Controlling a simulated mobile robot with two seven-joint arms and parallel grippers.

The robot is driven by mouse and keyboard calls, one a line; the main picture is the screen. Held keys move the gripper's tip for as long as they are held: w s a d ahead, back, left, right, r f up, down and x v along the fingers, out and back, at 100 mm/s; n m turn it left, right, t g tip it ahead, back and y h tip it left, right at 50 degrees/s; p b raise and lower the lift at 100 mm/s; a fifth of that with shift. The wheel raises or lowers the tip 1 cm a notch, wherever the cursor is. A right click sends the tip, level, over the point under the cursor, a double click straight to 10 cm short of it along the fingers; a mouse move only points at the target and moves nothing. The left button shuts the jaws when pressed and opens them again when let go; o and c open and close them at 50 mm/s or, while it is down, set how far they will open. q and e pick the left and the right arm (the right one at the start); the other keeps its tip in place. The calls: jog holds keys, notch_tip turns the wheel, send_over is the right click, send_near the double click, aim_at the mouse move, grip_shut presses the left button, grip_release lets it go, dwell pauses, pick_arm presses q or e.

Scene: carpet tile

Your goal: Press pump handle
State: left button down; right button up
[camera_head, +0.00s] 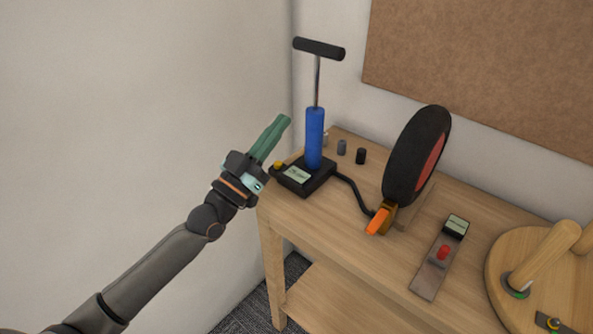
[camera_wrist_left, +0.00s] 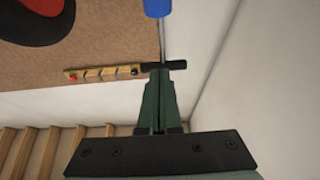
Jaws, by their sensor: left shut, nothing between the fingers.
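The pump stands upright on the wooden table, with a blue barrel (camera_head: 315,138), a thin metal rod and a black T-shaped handle (camera_head: 318,48) raised well above the barrel. Its black base (camera_head: 303,178) sits at the table's left corner. My left gripper (camera_head: 283,121), with green fingers, is shut and empty. In the head view it is left of the barrel and lower than the handle. In the left wrist view the handle (camera_wrist_left: 177,65) shows just beyond the fingertips (camera_wrist_left: 160,76), with part of the blue barrel (camera_wrist_left: 158,8) at the top edge. My right gripper is not in view.
A hose runs from the base to a black wheel (camera_head: 415,155) with an orange part (camera_head: 378,221). Small cylinders (camera_head: 361,156) stand behind. A device with a red knob (camera_head: 443,252) and a round wooden piece (camera_head: 520,262) are right. A wall (camera_head: 150,100) is left.

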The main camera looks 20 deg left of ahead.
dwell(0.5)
pick_arm(q)
notch_tip(320, 180, up, 12)
jog(key=p, duration=0.7)
jog(key=shift+w+a+r+p, duration=0.2)
jog(key=shift+r+p, duration=0.05)
jog(key=shift+p, duration=0.15)
jog(key=shift+r, duration=0.1)
jog(key=r+p, duration=0.2)
jog(key=p, duration=0.1)
send_over(317, 77)
jog(key=s+a, duration=0.1)
jog(key=s, duration=0.1)
jog(key=shift+f, duration=0.7)
jog(key=shift+a, duration=0.1)
